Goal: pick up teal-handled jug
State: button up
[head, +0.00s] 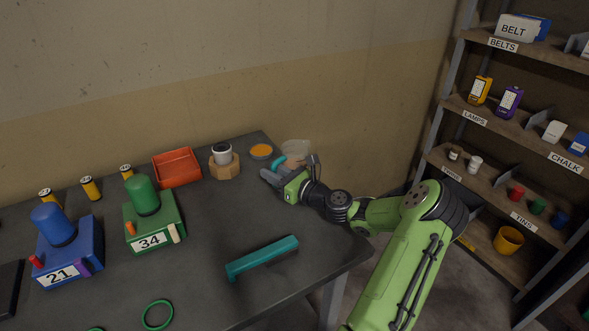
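The jug (296,149) has a pale, see-through body and stands at the table's far right corner. Its teal handle (279,162) shows on the left, facing my gripper. My gripper (289,167) is at the jug's near side, with one grey finger to the left of the handle and the other to the right, in front of the body. The fingers are apart, so it looks open. The lower part of the jug is hidden behind my gripper, and I cannot tell whether a finger touches it.
An orange-topped round tin (261,151) stands just left of the jug. A white-and-dark cup on a wooden block (224,163) and an orange tray (177,168) are further left. A teal bar-shaped tool (262,257) lies in front. Shelves (520,120) stand to the right.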

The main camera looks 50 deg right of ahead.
grip_shut()
jog(key=shift+r, duration=0.15)
jog(key=shift+r+p, duration=1.95)
jog(key=shift+r, duration=3)
jog(key=shift+c, duration=1.5)
grip_release()
grip_shut()
